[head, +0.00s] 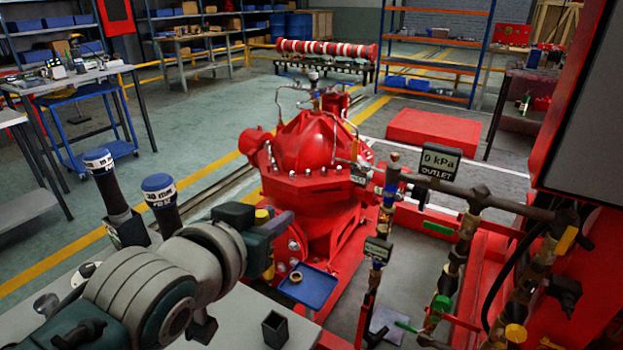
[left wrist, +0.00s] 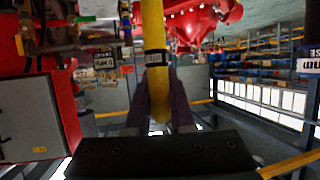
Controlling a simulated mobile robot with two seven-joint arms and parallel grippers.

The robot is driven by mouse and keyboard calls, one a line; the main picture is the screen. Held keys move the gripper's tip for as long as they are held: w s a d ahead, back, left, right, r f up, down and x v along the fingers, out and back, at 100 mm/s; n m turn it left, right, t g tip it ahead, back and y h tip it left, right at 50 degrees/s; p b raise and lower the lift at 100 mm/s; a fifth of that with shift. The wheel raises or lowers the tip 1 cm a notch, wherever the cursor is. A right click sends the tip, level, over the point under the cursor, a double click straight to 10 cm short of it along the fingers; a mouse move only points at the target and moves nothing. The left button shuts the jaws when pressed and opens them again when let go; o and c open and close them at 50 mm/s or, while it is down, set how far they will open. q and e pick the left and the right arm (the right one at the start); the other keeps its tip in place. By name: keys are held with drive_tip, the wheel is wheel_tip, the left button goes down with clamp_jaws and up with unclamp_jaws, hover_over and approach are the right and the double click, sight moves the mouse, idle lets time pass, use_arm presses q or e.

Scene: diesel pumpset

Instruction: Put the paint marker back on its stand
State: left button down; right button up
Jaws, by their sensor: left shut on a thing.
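The yellow paint marker shows in the left wrist view (left wrist: 154,45), standing lengthwise between the two fingers of my left gripper (left wrist: 160,108). In the head view, my left gripper (head: 272,229) covers the marker's middle. Yellow parts of the marker (head: 268,270) show above and below the fingers. The gripper is shut on it and holds it upright, left of the blue tray. A small open black square holder (head: 275,329) stands on the grey bench top, below and apart from the marker; I cannot tell for sure that it is the stand. My right gripper is out of view.
Two black-handled tools with blue caps (head: 158,188) stand in black holders on the bench, behind my arm. A blue tray (head: 318,288) holds a small ring. The red pump (head: 311,150) and pipework with an outlet gauge (head: 440,161) stand beyond and to the right.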

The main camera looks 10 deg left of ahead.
use_arm(q)
wheel_tip(320, 180, down, 13)
drive_tip(key=b, duration=1.1)
idle(0.7)
drive_tip(key=shift+f+b, duration=0.8)
drive_tip(key=shift+f, duration=0.25)
idle(0.3)
drive_tip(key=c, duration=0.7)
unclamp_jaws()
drive_tip(key=shift+r, duration=0.1)
drive_tip(key=shift+s, duration=0.1)
drive_tip(key=p+v, duration=0.3)
drive_tip(key=v, duration=0.6)
drive_tip(key=shift+s+p, duration=0.4)
